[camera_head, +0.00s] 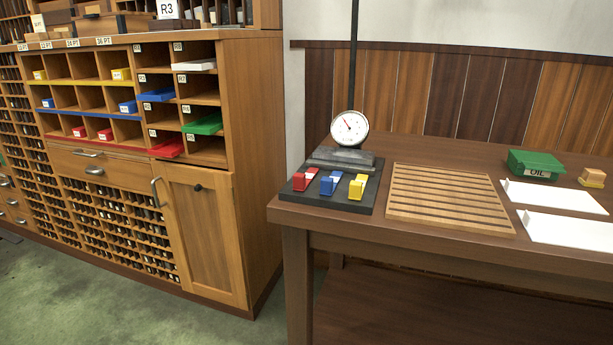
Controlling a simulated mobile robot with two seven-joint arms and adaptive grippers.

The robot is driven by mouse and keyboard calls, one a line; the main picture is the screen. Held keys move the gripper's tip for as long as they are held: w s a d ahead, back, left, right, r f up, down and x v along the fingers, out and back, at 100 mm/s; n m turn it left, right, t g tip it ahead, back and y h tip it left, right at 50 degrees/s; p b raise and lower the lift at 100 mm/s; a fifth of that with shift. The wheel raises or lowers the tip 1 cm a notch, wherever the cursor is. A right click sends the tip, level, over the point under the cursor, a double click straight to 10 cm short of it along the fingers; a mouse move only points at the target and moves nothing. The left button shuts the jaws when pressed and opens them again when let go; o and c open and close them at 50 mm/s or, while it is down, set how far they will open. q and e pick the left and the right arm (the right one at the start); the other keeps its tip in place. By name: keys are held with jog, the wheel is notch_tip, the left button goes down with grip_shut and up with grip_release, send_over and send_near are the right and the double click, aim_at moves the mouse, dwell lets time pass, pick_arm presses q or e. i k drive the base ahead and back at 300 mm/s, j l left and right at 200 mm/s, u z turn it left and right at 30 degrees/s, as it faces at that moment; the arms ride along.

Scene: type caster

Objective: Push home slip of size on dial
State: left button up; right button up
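A round white dial (349,128) with a red needle stands at the back of a black board on the bench. The needle points to the upper left; its figures are too small to read. Red (305,179), blue (329,184) and yellow (357,187) blocks sit in a row on the board, with white pieces beside or behind some. In the cabinet's right columns, a blue slip (157,95), a red slip (167,148), a green slip (203,124) and a white slip (194,65) stick out of their pigeonholes. Neither gripper is in view.
The wooden cabinet (205,210) stands left of the bench (290,215). A slatted wooden rack (450,198), white sheets (565,228), a green oil box (536,163) and a small yellow-topped block (592,177) lie on the bench. Green floor is open in front of the cabinet.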

aim_at(301, 181)
jog(key=i+l+z, duration=0.1)
jog(key=i, duration=0.8)
